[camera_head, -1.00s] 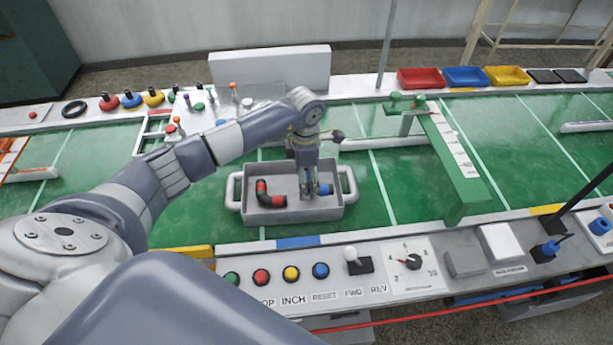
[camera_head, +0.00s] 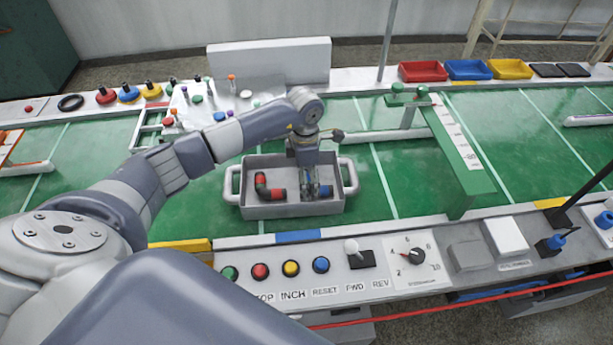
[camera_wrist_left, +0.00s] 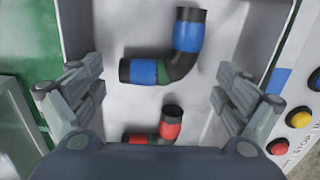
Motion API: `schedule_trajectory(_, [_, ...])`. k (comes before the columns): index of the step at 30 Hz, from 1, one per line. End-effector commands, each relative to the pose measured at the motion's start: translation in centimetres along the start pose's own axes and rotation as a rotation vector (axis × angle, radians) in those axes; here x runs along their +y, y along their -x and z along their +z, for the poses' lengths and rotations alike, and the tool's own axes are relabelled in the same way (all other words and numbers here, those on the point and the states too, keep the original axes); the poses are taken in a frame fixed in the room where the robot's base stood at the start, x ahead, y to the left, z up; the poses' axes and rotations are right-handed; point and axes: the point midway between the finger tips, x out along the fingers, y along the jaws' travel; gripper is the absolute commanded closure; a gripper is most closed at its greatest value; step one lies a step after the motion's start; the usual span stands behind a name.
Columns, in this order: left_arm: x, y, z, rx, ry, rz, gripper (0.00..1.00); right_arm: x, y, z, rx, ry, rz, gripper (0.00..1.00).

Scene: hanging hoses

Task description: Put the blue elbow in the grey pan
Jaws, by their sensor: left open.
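The blue elbow (camera_wrist_left: 172,58) is a black pipe bend with blue bands. It lies on the floor of the grey pan (camera_head: 293,211), on the right side in the head view (camera_head: 326,191), partly hidden by my left gripper. My left gripper (camera_head: 317,190) reaches down into the pan. In the left wrist view its fingers (camera_wrist_left: 155,72) are spread wide and empty, with the blue elbow ahead of and between them, apart from both. A red elbow (camera_head: 267,188) lies in the left part of the pan; it also shows in the left wrist view (camera_wrist_left: 160,130). My right gripper is not in view.
The pan stands on a green belt (camera_head: 400,185) behind a control panel with buttons and a dial (camera_head: 416,257). A green gate (camera_head: 455,150) stands to the right. Red (camera_head: 422,72), blue (camera_head: 468,70) and yellow (camera_head: 510,69) trays sit at the back.

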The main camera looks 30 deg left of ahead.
Motion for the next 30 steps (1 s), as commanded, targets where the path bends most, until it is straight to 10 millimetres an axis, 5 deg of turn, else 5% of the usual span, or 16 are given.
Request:
schedule_trajectory(8, [0.1,1.1,0.0,-0.001,-0.001,0.002,0.06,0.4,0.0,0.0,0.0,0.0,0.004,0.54])
schedule_trajectory(21, [0.1,9.7,0.0,-0.002,-0.001,0.003,0.06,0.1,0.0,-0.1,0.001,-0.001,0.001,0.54])
schedule_trajectory(30, [0.0,12.4,0.0,0.0,0.0,0.0,0.06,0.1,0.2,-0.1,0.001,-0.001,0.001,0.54])
